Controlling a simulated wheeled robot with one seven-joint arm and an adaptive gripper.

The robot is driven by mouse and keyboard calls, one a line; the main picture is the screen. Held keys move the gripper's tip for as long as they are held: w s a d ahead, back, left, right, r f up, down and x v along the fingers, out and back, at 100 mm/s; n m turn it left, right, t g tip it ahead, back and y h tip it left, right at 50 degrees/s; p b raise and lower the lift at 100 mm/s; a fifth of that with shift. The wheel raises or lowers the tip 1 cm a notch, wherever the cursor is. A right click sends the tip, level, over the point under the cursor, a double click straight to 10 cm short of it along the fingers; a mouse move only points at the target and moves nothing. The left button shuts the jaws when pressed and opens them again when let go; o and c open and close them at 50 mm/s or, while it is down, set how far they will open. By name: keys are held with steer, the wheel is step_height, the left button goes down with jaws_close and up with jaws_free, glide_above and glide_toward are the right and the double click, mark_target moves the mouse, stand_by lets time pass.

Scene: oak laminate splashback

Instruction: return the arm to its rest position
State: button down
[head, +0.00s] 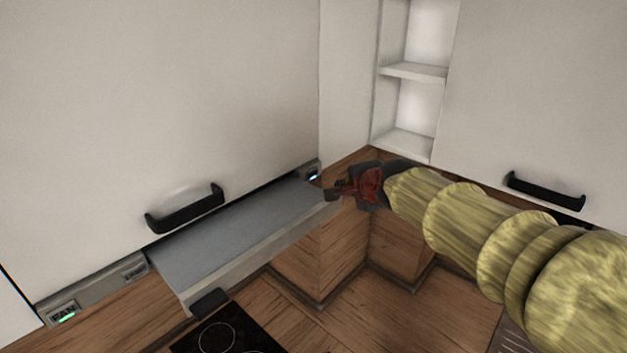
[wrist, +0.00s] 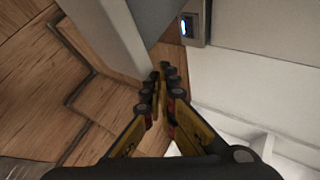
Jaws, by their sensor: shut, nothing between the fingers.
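My arm (head: 470,222), yellow and ridged, reaches in from the right in the head view. My gripper (head: 330,192), dark with red parts, is at its end, by the right end of the pulled-out grey range hood panel (head: 235,235). In the wrist view my gripper (wrist: 163,85) has its fingers together with nothing between them. The hood panel's end (wrist: 112,35) lies just beyond the fingertips there. I cannot tell whether the fingers touch it.
White cupboards with black handles (head: 185,210) (head: 545,190) are on both walls. White open shelves (head: 412,72) stand in the corner. A black hob (head: 225,335) lies below the hood. A lit control (wrist: 187,27) shows near my fingers. Wood splashback (head: 310,270) lies behind.

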steer(key=s+d+f+n+g+h, duration=0.15)
steer(key=s+d+f+n, duration=0.35)
steer(key=s, duration=0.7)
steer(key=s+d+f+n+g+h, duration=0.15)
steer(key=s+d+f+n, duration=0.35)
steer(key=s, duration=0.8)
steer(key=s+d+f+n+g+h, duration=0.1)
steer(key=s+d+f+n+g, duration=0.15)
steer(key=s+d, duration=0.7)
steer(key=s+a+f+b, duration=0.1)
steer(key=f+b, duration=1)
steer(key=b, duration=0.1)
steer(key=a+f+b, duration=0.2)
steer(key=f+b, duration=1)
steer(key=shift+s, duration=0.35)
steer(key=shift+n, duration=0.25)
